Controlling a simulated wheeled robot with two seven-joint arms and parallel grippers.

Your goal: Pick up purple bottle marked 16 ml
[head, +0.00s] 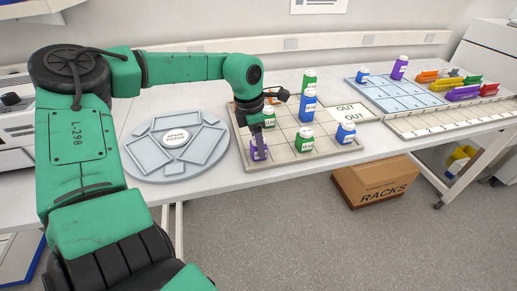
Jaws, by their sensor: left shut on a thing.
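My left gripper (258,143) points down over the front-left part of a beige gridded tray (277,163). It is shut on a purple bottle (260,155), mostly hidden by the fingers. I cannot tell whether the bottle touches the tray, and its volume marking is not readable. Another purple bottle (399,67) stands upright at the back of a blue gridded tray (385,101) on the right. My right gripper is not in view.
Green bottles (305,142) and blue bottles (346,133) stand on the beige tray, right of and behind my gripper. A round grey plate (139,163) lies to the left. Coloured racks (463,93) sit far right. A cardboard box (380,187) stands on the floor.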

